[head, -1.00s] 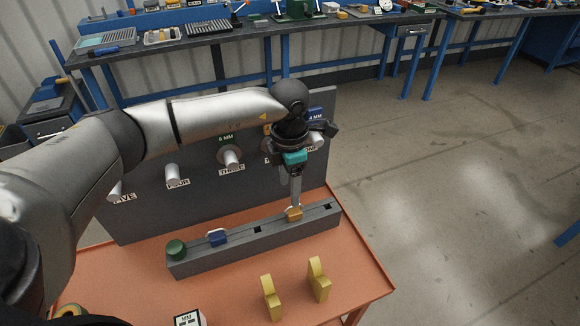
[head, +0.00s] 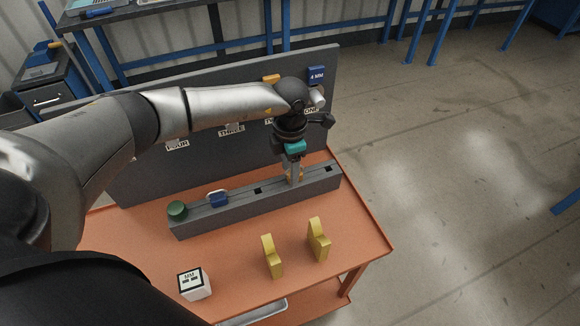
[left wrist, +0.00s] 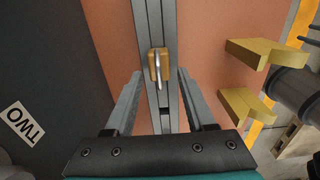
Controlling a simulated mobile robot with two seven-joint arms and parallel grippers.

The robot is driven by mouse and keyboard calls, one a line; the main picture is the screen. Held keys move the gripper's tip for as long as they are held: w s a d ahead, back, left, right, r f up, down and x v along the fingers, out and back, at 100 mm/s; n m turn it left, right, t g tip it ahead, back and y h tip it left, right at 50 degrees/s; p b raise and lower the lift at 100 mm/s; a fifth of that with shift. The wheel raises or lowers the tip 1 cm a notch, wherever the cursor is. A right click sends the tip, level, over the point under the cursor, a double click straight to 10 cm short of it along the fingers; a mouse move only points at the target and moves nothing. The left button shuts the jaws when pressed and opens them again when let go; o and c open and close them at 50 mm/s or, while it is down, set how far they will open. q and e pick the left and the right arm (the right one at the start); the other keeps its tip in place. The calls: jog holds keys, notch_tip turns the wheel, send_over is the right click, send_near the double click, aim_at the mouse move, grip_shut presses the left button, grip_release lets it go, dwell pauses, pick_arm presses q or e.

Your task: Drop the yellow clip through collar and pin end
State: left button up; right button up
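The yellow clip (head: 288,177), a small amber block with a metal wire loop, sits on the grey rail (head: 240,203). It also shows in the left wrist view (left wrist: 165,69), ahead of and between the fingertips. My left gripper (head: 296,178) is right above it and partly hides it. In the left wrist view my left gripper (left wrist: 158,88) is open, its fingers on both sides of the rail and nothing clamped. A whitish pin end (head: 317,97) sticks out of the upright panel near label ONE. My arm hides other pins and collars. My right gripper is not in view.
A blue clip (head: 218,199) and a green round piece (head: 177,210) are on the rail's left part. Two yellow angled pieces (head: 272,257) (head: 318,240) and a white cube (head: 194,284) stand on the orange table (head: 235,260). The grey panel (head: 133,170) stands behind.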

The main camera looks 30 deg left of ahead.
pick_arm(q)
grip_shut()
dwell(0.8)
